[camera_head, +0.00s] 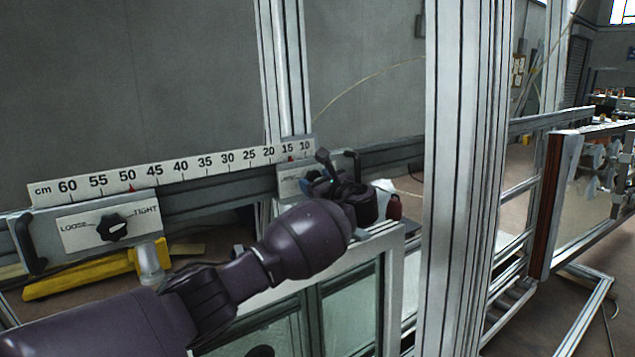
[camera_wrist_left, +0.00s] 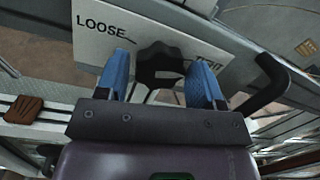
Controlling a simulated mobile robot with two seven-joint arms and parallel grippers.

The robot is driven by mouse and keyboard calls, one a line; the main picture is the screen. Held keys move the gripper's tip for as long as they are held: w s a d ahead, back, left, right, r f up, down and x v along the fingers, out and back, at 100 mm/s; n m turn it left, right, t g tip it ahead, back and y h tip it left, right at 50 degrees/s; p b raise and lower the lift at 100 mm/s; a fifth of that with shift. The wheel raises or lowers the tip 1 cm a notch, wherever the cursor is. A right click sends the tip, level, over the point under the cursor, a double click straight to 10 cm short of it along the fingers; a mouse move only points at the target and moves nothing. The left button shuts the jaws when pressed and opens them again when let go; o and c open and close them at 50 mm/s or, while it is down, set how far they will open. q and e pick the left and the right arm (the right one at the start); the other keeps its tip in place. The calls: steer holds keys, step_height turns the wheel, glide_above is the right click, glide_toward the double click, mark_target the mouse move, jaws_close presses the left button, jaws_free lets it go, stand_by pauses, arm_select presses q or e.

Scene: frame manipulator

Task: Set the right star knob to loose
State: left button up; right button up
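The right star knob (camera_wrist_left: 160,62) is black and sits on a white plate (camera_wrist_left: 95,40) marked LOOSE at the left and TIGHT at the right. A pale mark shows on the knob's lower right part; I cannot tell its exact setting. My left gripper (camera_wrist_left: 161,80) has its blue fingers apart, one on each side of the knob, with thin gaps or light contact. In the head view my left gripper (camera_head: 316,183) is at the right carriage (camera_head: 287,183) and mostly hides the knob. My right gripper is not in view.
A second black star knob (camera_head: 114,228) with LOOSE and TIGHT labels is on the left carriage. A black handle (camera_wrist_left: 262,88) stands close right of the gripper. A centimetre scale (camera_head: 170,172) runs along the rail. A thick aluminium post (camera_head: 465,150) stands to the right.

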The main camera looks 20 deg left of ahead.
arm_select(q)
steer(key=c, duration=0.5)
steer(key=shift+c, duration=0.2)
